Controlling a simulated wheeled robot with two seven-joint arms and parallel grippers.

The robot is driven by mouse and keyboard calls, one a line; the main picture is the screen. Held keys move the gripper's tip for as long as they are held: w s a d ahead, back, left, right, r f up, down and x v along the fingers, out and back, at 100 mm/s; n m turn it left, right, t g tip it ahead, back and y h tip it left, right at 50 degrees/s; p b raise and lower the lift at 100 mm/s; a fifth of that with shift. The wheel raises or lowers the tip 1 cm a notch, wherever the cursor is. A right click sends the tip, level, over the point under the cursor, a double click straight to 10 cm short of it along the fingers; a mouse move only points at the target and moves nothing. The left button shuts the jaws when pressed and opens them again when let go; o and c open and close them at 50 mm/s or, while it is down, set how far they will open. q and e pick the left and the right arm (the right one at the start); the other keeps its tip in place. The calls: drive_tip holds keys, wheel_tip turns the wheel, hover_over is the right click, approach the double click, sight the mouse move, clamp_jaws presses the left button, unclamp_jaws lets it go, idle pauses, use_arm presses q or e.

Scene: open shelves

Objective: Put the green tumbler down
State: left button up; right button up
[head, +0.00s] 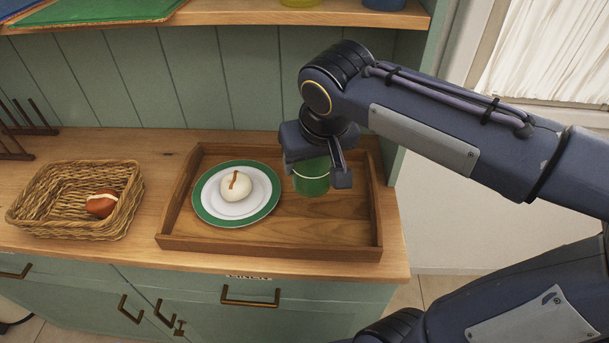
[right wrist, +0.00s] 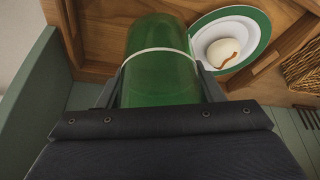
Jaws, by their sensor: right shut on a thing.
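The green tumbler (head: 311,178) is held in my right gripper (head: 317,172) at the right side of the wooden tray (head: 290,247). The gripper's fingers are shut around it. In the right wrist view the tumbler (right wrist: 160,75) fills the middle between the fingers, a pale line around its body. I cannot tell whether its base touches the tray. My left gripper is not in view.
A green-rimmed white plate (head: 263,207) with a round white item (head: 236,185) sits in the tray's left half. A wicker basket (head: 75,220) with a reddish-brown item (head: 102,203) stands farther left. The tray's front right is bare. A shelf (head: 230,13) runs above.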

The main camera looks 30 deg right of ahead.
drive_tip(key=w+d+f, duration=0.1)
drive_tip(key=w+f, duration=0.1)
drive_tip(key=w, duration=0.1)
drive_tip(key=w+d+f, duration=0.2)
drive_tip(key=w+f, duration=0.1)
drive_tip(key=w+d+f, duration=0.2)
drive_tip(key=w+f, duration=0.1)
drive_tip(key=shift+d, duration=0.15)
drive_tip(key=shift+w+d+f, duration=0.1)
drive_tip(key=shift+w+f, duration=0.1)
drive_tip(key=shift+f, duration=1.55)
drive_tip(key=shift+f, duration=0.2)
drive_tip(key=o, duration=1.1)
